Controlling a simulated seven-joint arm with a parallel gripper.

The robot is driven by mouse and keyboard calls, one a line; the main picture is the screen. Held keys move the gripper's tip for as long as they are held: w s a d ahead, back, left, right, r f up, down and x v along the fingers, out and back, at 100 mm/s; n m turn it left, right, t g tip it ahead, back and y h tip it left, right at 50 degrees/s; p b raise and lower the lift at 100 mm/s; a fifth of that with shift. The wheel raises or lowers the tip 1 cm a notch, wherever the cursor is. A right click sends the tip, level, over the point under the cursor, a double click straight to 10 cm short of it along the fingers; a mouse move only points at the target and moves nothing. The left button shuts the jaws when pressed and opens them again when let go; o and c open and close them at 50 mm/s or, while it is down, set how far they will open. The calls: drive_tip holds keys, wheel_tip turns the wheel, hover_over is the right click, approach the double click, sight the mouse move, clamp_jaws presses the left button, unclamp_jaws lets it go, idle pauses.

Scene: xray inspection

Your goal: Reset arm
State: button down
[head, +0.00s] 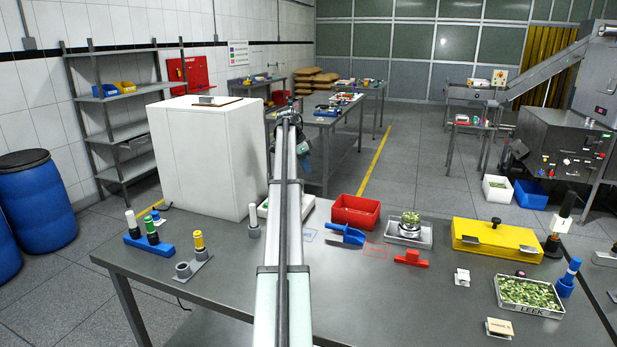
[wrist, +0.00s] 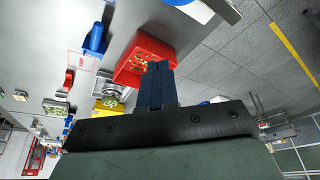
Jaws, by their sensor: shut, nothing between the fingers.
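My arm reaches straight out over the grey metal table (head: 240,285) in the head view. Its far end is raised near the white cabinet, and the fingers cannot be made out there. In the wrist view my gripper (wrist: 158,68) has its two dark fingers together, with nothing held. The fingertips overlap the red bin (wrist: 133,72) in that picture, but they appear to be apart from it, in the air.
On the table stand the red bin (head: 345,215), a blue scoop (head: 345,236), a red tool (head: 411,259), a yellow box (head: 480,240) and a tray of leek (head: 505,304). A white cabinet (head: 200,160) stands left of the arm. The table's front middle is clear.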

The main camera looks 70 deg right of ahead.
drive_tip(key=shift+w+r, duration=0.2)
drive_tip(key=shift+r, duration=0.25)
